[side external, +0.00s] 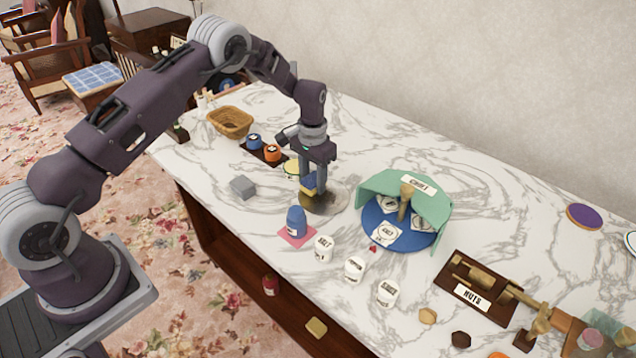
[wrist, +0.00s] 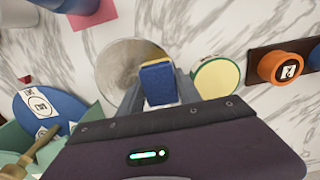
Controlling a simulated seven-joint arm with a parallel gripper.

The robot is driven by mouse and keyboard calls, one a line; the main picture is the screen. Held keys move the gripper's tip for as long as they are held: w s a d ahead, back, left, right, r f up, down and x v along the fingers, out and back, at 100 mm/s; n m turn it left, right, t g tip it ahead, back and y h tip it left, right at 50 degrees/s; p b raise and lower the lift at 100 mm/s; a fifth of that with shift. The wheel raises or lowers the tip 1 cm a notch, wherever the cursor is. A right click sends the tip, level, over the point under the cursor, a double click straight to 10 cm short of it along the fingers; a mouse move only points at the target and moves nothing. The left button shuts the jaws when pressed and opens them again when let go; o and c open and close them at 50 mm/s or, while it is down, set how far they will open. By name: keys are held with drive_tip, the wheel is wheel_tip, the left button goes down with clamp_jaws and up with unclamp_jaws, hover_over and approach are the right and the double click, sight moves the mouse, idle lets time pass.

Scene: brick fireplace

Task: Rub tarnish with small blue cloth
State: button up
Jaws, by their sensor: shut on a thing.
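A small blue cloth (side external: 308,184), folded into a block with a yellow edge, is between the fingers of my gripper (side external: 314,190). In the wrist view the cloth (wrist: 159,84) shows its blue face, with yellow at its far edge. My gripper is shut on it and points down over a round metal disc (side external: 325,204). The disc looks dull brown in the side view and silvery grey in the wrist view (wrist: 116,68). The cloth is over the disc's edge area; I cannot tell whether it touches. The fingers hide part of the disc.
A cream-lidded tin (wrist: 216,78) with a green rim is close beside the gripper. A grey block (side external: 243,187), a blue bottle (side external: 296,221) on a pink mat, white jars (side external: 323,248) and a blue plate (side external: 372,234) with a green cover (side external: 432,205) surround the disc.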

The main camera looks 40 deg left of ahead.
sight(337, 204)
drive_tip(key=d, duration=0.8)
drive_tip(key=shift+a+r, duration=0.1)
drive_tip(key=shift+a, duration=3.95)
drive_tip(key=shift+r, duration=3.9)
